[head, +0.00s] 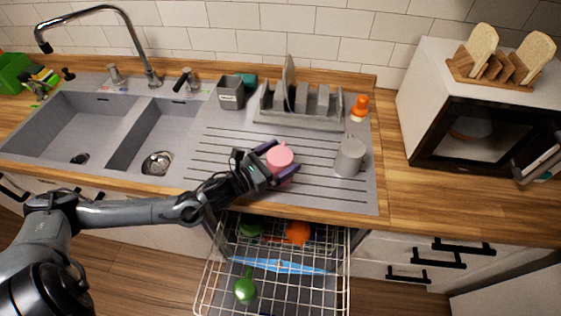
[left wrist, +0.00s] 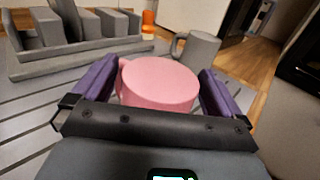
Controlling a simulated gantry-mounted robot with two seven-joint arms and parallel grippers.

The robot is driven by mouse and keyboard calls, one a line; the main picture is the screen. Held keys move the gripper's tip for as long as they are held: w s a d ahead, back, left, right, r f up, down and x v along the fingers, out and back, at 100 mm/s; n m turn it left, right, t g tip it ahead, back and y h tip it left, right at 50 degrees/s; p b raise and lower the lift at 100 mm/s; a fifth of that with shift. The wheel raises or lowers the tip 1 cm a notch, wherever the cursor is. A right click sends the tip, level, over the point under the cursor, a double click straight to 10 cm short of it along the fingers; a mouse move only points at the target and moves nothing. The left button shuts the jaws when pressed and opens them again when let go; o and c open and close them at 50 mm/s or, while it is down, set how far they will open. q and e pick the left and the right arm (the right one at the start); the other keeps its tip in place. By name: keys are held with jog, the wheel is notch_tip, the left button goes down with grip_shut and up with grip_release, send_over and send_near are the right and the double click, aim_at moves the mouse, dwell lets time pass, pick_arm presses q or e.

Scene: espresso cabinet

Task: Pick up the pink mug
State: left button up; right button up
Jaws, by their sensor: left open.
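The pink mug (head: 280,157) is on the grey grooved drainboard (head: 222,150), right of the sink. Its round top or base faces up; I cannot tell which. My left gripper (head: 278,160) is open, with its purple fingers on either side of the pink mug. In the left wrist view the pink mug (left wrist: 160,84) lies between the two fingers, with a small pink part, perhaps its handle, by the left finger. I cannot tell whether the fingers touch it. My right gripper is not in view.
A grey mug (head: 349,158) stands right of the pink mug. A grey dish rack (head: 298,108) and an orange bottle (head: 360,107) are behind. The dishwasher rack (head: 272,290) is pulled out below. A microwave (head: 480,125) stands on the right.

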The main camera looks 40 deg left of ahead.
pick_arm(q)
jog(key=shift+w, duration=0.3)
jog(key=c, duration=0.9)
jog(key=shift+c, duration=0.9)
jog(key=shift+d+r, duration=0.1)
jog(key=shift+r, duration=0.1)
